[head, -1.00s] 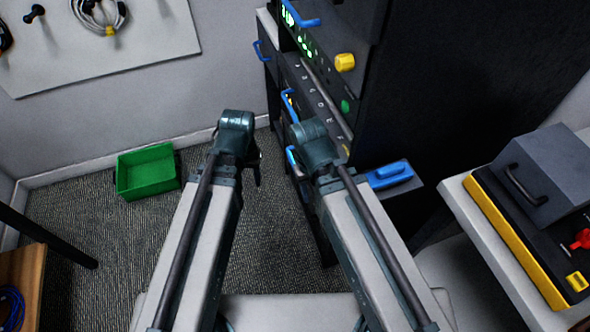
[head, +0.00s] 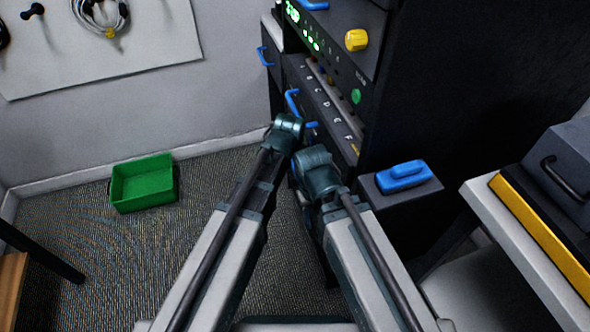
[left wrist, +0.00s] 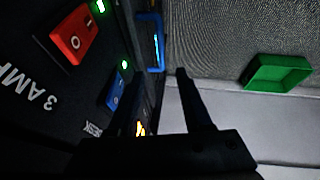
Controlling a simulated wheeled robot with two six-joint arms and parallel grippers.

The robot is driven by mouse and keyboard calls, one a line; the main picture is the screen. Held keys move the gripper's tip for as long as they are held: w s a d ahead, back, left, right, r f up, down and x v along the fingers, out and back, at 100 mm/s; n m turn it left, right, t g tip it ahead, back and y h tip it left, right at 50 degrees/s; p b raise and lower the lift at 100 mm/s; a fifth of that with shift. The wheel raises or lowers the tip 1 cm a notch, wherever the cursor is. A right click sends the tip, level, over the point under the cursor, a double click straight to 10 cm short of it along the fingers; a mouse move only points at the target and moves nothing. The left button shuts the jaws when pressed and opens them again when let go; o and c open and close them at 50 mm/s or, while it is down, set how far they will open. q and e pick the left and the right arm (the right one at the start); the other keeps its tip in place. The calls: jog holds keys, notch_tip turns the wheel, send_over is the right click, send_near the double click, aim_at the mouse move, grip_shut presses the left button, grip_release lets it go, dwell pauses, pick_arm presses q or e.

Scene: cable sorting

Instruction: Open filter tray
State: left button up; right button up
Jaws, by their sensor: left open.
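The black rack (head: 330,75) carries several fronts with blue handles. One blue handle (head: 292,101) is on its lower front, and another (head: 264,56) is farther left. I cannot tell which front is the filter tray. My left arm reaches the rack's lower front in the head view, its fingers hidden there. In the left wrist view my left gripper (left wrist: 162,70) is open, with nothing seen between its fingers. A blue handle (left wrist: 159,43) lies just beyond the fingertips; contact cannot be made out. My right arm is beside the rack; its fingers are hidden.
A green bin (head: 144,184) lies on the carpet at left. A blue object (head: 403,176) sits on a dark ledge right of my arms. A white table (head: 515,240) with a black and yellow case stands at right. The wrist view shows a red switch (left wrist: 74,34).

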pick_arm(q)
jog(key=b+x, duration=1.2)
jog(key=x, duration=0.1)
jog(key=shift+a+f, duration=0.1)
jog(key=shift+f, duration=0.2)
grip_shut()
dwell(1.0)
